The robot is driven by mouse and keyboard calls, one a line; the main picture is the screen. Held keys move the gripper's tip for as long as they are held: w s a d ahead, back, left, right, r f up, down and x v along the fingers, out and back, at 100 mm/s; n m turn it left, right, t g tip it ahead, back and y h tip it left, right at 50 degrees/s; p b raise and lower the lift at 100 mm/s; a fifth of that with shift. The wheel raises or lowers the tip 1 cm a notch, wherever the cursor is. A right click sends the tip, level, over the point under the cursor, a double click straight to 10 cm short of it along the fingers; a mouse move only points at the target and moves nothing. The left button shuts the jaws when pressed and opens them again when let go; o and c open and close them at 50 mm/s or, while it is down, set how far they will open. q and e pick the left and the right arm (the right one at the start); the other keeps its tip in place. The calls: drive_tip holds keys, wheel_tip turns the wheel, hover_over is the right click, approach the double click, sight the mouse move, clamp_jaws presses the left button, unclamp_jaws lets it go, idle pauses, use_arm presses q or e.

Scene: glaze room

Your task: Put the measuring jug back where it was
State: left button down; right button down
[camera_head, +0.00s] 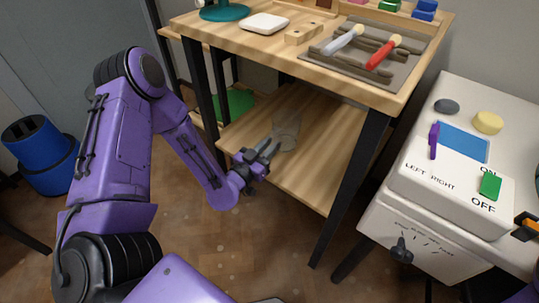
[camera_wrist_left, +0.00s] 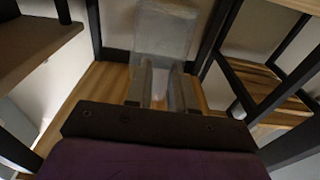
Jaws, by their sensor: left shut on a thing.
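The measuring jug (camera_head: 287,132) is a clear, greyish vessel at the lower shelf (camera_head: 310,178) of the wooden bench. My left gripper (camera_head: 268,149) reaches in from the left at the shelf's front edge and is shut on the jug. In the left wrist view the jug (camera_wrist_left: 165,32) looks upright and pale beyond the fingers (camera_wrist_left: 161,80), and its lower part is between them. I cannot tell whether its base touches the shelf. My right gripper is not in view.
The bench top (camera_head: 235,37) overhangs the shelf, with dark legs (camera_head: 345,190) on either side. A tool tray (camera_head: 375,60) and a white dish (camera_head: 263,23) are on top. A white control box (camera_head: 450,180) stands right. A blue bin (camera_head: 40,150) stands left.

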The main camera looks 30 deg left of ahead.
use_arm(q)
drive_tip(key=shift+d+f, duration=0.1)
drive_tip(key=shift+f, duration=1.15)
drive_tip(key=shift+f+b, duration=0.25)
drive_tip(key=shift+b, duration=0.15)
drive_tip(key=c, duration=1)
unclamp_jaws()
drive_tip(key=shift+r, duration=0.1)
